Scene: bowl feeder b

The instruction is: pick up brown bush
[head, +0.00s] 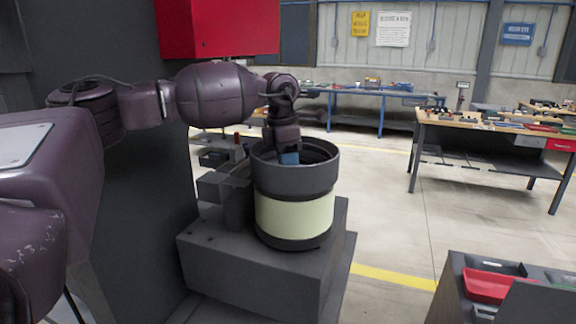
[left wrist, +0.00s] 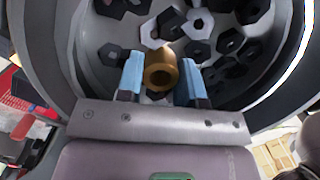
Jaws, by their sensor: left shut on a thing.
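The brown bush (left wrist: 160,76) is a short hollow cylinder, seen in the left wrist view between the two blue fingertips. My left gripper (left wrist: 161,66) is shut on it, with a finger against each side. In the head view, my left gripper (head: 288,158) reaches down into the top of the bowl feeder (head: 295,218), and the bush is hidden there. Several dark hex nuts (left wrist: 232,40) and a few lighter ones lie on the bowl floor around the bush. I cannot tell whether the bush still touches the floor. My right gripper is not in view.
The bowl's grey wall (left wrist: 62,50) rises close around my left gripper. The feeder stands on a dark grey base (head: 250,265). A dark cart with a red tray (head: 488,285) is at the lower right. Workbenches (head: 490,125) stand farther back, with open floor between.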

